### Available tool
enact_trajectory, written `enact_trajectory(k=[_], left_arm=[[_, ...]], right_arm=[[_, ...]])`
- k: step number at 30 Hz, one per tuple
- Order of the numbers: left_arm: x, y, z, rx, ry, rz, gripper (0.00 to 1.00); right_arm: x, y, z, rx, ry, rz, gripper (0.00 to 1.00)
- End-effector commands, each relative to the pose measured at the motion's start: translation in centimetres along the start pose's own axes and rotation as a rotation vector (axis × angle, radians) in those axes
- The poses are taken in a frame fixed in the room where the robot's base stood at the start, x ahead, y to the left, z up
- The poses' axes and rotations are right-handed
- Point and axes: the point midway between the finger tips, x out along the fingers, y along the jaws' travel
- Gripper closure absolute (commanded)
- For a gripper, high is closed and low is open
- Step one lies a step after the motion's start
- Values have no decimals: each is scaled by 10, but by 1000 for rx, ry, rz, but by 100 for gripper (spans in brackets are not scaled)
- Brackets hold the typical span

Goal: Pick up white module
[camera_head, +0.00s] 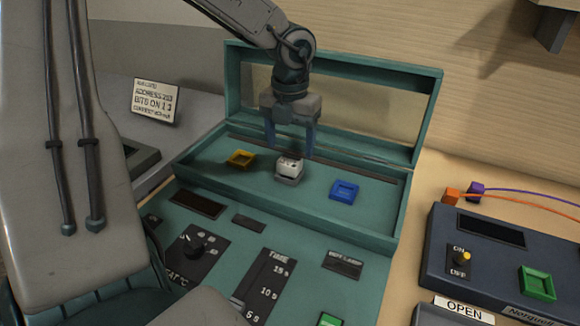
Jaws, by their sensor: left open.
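The white module (289,168) is a small pale block with dark marks on its top. My left gripper (290,146) points down just above the white module. Its two blue-grey fingers are apart, with one toward each side of the block. I cannot tell whether they touch it. My right gripper does not show.
The teal console has a dark knob (194,243) and a time scale (268,288) in front of the case. A dark box (500,262) with a green button stands at the right, with orange and purple cables behind. The case's raised lid (432,115) stands behind the gripper.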

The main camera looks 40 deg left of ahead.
Motion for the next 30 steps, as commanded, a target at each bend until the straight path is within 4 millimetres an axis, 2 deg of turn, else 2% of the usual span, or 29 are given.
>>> enact_trajectory(k=[5,12,16,23,30], left_arm=[[13,2,0,1,4,-1,31],[43,5,0,1,6,1,31],[52,4,0,0,3,-1,31],[53,4,0,0,1,-1,31],[53,4,0,1,1,-1,76]], right_arm=[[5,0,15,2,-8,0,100],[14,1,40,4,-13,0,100],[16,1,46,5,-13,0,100],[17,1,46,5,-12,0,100],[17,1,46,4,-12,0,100]])
